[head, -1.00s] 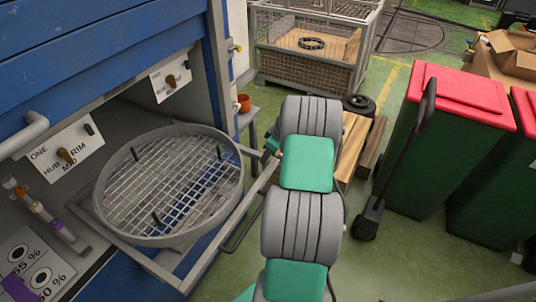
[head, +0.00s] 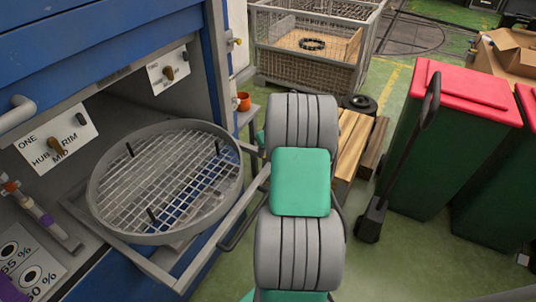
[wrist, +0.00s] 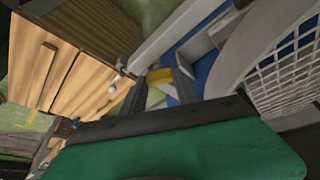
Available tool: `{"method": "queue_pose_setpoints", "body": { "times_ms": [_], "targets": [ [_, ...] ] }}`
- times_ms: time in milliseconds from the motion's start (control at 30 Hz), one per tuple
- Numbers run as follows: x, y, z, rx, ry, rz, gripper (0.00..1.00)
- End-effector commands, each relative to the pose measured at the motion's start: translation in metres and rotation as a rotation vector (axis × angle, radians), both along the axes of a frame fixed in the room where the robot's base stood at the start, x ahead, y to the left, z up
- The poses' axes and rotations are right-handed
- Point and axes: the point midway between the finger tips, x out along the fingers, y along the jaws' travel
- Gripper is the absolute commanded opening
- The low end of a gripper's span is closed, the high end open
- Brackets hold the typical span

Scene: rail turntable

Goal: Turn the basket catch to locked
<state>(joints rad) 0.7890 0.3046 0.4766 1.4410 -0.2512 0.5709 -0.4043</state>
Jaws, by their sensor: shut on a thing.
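The round grey basket (head: 165,238) with a wire mesh floor and several dark upright pegs sits on a pulled-out frame (head: 165,268) at the left. Its grey wall (wrist: 238,58) and white mesh show at the right of the wrist view. My gripper (wrist: 158,86) reaches the frame's side in the wrist view, its dark fingers on either side of a small yellow part (wrist: 160,75), which appears to be the basket catch. The gripper is shut on it. In the head view my own arm hides the gripper and the catch, so the catch's setting cannot be read.
Red-lidded green bins (head: 435,150) and a black-handled tool (head: 375,205) stand at the right. Wooden beams (head: 350,145) lie behind my arm. A wire cage (head: 308,50) stands at the back. Labelled knobs (head: 56,146) are on the left panel.

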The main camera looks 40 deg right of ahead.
Motion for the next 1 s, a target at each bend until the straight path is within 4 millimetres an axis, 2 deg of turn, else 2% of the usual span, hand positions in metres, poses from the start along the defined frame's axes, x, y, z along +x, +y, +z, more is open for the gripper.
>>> {"method": "queue_pose_setpoints", "body": {
  "times_ms": [700,1000],
  "targets": [
    [0.0036,0.0039,-0.0012,-0.001,-0.003,-0.673,0.0],
    [0.0044,0.004,0.0002,-0.001,-0.002,-0.898,0.0]
  ]
}}
